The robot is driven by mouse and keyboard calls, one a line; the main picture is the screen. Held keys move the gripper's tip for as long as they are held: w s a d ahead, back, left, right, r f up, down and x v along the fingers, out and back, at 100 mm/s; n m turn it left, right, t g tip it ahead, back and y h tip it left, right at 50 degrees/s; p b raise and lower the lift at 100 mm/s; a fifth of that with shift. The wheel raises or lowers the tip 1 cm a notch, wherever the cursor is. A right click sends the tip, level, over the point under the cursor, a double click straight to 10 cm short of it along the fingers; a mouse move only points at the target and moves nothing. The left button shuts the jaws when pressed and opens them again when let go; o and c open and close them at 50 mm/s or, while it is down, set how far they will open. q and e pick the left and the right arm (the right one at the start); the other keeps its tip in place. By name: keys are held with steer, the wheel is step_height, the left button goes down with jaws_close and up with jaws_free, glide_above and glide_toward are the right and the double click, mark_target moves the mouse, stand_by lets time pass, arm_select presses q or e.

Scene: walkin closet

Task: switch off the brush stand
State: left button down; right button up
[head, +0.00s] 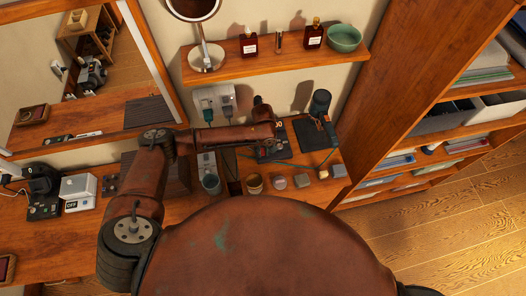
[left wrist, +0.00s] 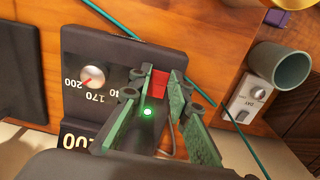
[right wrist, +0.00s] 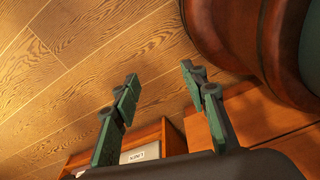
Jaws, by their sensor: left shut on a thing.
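The brush stand is a black box (left wrist: 110,60) with a white dial (left wrist: 93,77), a red switch (left wrist: 159,84) and a lit green light (left wrist: 148,112). A display on it reads 200. In the head view the stand (head: 268,156) is on the counter, partly hidden by my left arm. My left gripper (left wrist: 157,80) is over the box, its fingers closed around the red switch. It also shows at the stand in the head view (head: 275,135). My right gripper (right wrist: 160,85) is open and empty above the wooden floor, away from the counter.
A dark brush (head: 320,108) stands on a black mat right of the stand. A grey-green cup (head: 211,183) and small jars (head: 279,182) sit along the front. A shelf (head: 270,48) with bottles hangs above. A tall wooden shelving unit (head: 395,80) stands at right.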

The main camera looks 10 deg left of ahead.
arm_select(q)
steer(key=shift+r+g+p, duration=0.1)
steer(key=shift+g+p, duration=0.2)
steer(key=shift+p, duration=0.2)
steer(key=shift+w+a+g+p, duration=0.1)
steer(key=shift+g+p, duration=0.2)
steer(key=shift+g, duration=0.1)
steer(key=shift+w+g+h, duration=0.2)
steer(key=shift+g+h, duration=0.2)
steer(key=shift+g, duration=0.3)
arm_select(e)
steer(key=shift+w+d+r, duration=0.15)
steer(key=shift+w+r, duration=0.15)
steer(key=shift+r, duration=0.2)
steer(key=shift+w+d+r, duration=0.1)
steer(key=shift+w+r, duration=0.15)
steer(key=shift+r, duration=0.25)
arm_select(q)
steer(key=c, duration=1.8)
jaws_free()
arm_select(e)
steer(key=shift+s+a, duration=0.1)
steer(key=shift+a, duration=0.05)
